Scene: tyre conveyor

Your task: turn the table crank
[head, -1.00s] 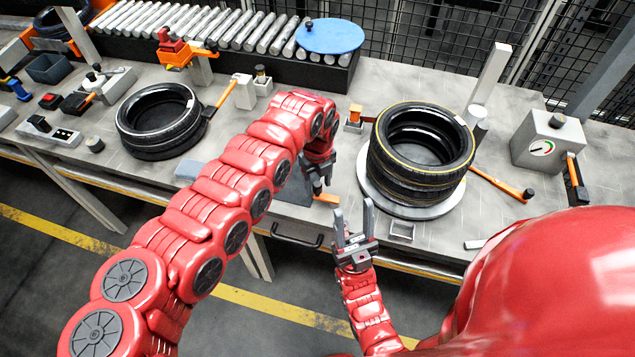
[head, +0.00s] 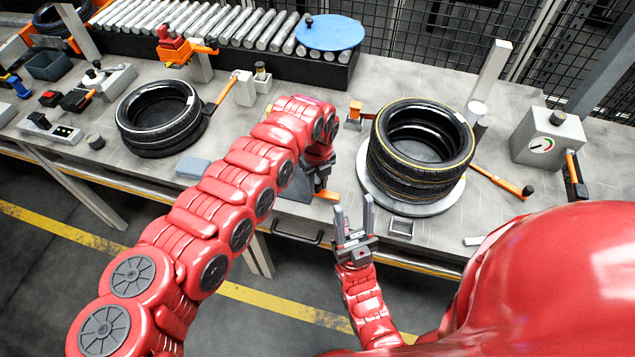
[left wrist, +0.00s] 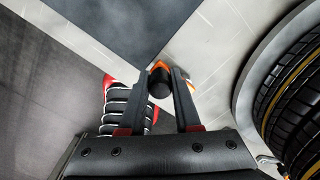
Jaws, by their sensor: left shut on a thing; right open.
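The table crank has an orange arm (head: 327,196) and a black knob; it is at the table's front edge, left of the turntable (head: 410,207). The left wrist view shows the black knob (left wrist: 159,82) between the fingers of my left gripper (left wrist: 161,88), with a bit of orange behind it. In the head view my left gripper (head: 320,181) is shut on this knob and hides most of it. My right gripper (head: 354,205) is open and empty, in front of the table edge. Stacked tyres (head: 418,150) lie on the turntable.
Another tyre stack (head: 160,118) lies on the table at left. A roller conveyor (head: 230,25) with a blue disc (head: 330,32) runs along the back. A gauge box (head: 547,137) stands at right, and an orange lever (head: 500,182) lies right of the turntable.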

